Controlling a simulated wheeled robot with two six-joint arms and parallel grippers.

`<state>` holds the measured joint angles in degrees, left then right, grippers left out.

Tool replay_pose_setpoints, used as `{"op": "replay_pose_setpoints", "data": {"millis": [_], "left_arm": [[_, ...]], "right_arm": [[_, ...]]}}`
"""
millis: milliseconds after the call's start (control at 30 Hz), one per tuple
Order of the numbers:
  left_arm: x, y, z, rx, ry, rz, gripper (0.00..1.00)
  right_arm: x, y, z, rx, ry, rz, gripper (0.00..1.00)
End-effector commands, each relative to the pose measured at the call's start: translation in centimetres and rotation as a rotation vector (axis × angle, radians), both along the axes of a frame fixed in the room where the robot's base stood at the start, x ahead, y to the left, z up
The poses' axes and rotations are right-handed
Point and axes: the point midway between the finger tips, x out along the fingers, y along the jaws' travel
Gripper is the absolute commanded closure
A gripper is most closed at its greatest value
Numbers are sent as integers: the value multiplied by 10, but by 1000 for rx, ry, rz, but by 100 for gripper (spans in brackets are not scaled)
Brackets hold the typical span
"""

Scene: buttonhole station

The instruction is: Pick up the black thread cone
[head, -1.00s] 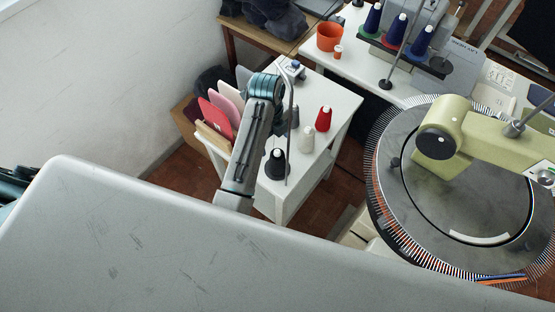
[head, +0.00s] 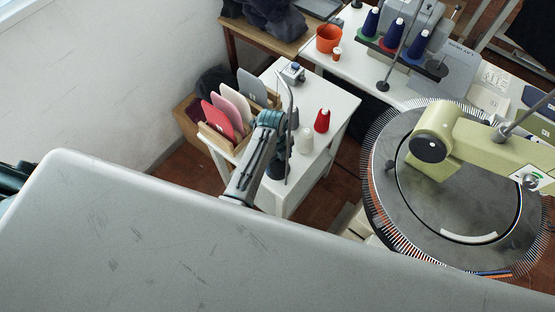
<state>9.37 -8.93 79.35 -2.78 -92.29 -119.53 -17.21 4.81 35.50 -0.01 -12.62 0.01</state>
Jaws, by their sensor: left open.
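The black thread cone (head: 275,170) stands on the small white side table, low in the head view. My left arm passes in front of it and hides part of it. My left gripper (head: 281,143) is open, around or just above the cone's top; the arm's wrist hides most of it, so I cannot tell whether it touches the cone. My right gripper is not in view.
A white cone (head: 305,140) and a red cone (head: 322,121) stand close to the right on the side table (head: 335,105). A wooden rack (head: 215,142) holds coloured panels. A round machine (head: 455,195) stands at right.

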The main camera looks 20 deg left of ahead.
Motion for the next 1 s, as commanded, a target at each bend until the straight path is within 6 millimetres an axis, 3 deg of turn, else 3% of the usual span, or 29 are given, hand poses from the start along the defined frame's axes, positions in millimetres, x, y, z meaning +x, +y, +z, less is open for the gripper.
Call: {"op": "replay_pose_setpoints", "data": {"millis": [167, 433, 767, 1000], "left_arm": [[0, 0, 0, 0, 0, 0, 26], [0, 0, 0, 0, 0, 0, 76], [1, 0, 3, 0, -2, 0, 77], [1, 0, 27, -1, -4, 1, 77]], "right_arm": [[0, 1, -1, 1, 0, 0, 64], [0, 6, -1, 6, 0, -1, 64], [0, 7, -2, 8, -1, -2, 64], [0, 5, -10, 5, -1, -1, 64]]}}
